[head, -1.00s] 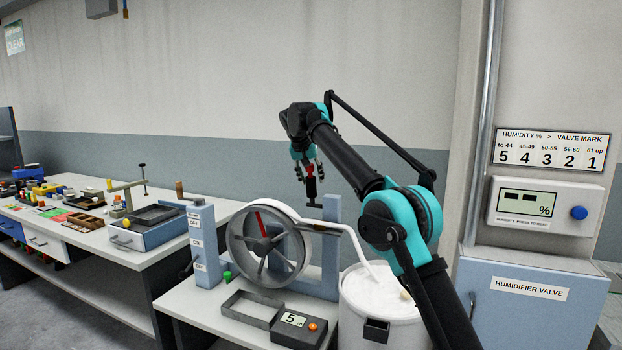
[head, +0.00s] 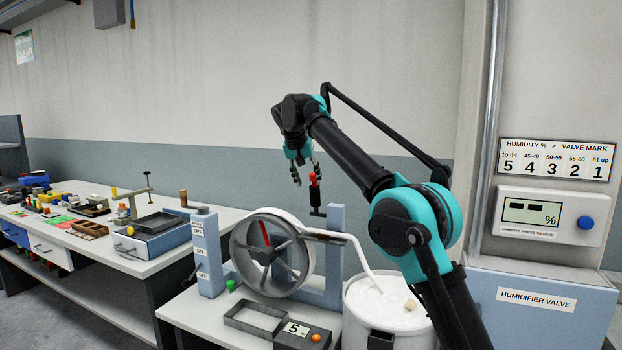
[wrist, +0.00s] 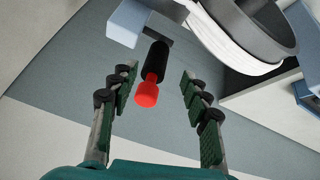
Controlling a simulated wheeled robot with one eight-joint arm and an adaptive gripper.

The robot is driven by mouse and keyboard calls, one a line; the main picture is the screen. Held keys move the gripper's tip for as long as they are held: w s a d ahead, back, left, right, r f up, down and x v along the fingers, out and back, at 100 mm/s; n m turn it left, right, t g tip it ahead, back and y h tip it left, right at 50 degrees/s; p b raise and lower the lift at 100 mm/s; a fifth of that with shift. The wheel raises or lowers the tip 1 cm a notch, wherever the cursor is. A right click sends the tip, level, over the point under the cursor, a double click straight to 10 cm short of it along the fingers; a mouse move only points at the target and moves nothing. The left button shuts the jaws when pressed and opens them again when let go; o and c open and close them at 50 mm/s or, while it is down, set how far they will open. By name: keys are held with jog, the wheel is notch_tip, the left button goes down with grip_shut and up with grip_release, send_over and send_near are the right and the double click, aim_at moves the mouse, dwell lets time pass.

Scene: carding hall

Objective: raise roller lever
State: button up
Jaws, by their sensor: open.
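The roller lever has a red knob (head: 314,180) on a black stem, standing at the blue-grey post (head: 334,240) behind the drum with spokes (head: 268,252). My gripper (head: 307,178) is open, its fingers hanging around or just beside the knob in the head view. In the wrist view the red knob (wrist: 147,93) and black stem (wrist: 155,62) lie in the gap between the open fingers (wrist: 160,88), nearer the left one. Neither finger visibly touches the knob. Its exact depth between the fingers I cannot tell.
A white pipe (head: 352,250) runs from the drum into a white bin (head: 388,325). The ON/OFF switch post (head: 207,255) stands left of the drum, with a tray (head: 250,318) and display box (head: 303,333) in front. A cluttered bench (head: 80,245) is farther left.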

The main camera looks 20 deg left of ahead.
jog(key=s, duration=0.8)
jog(key=shift+a, duration=0.3)
jog(key=shift+s, duration=0.15)
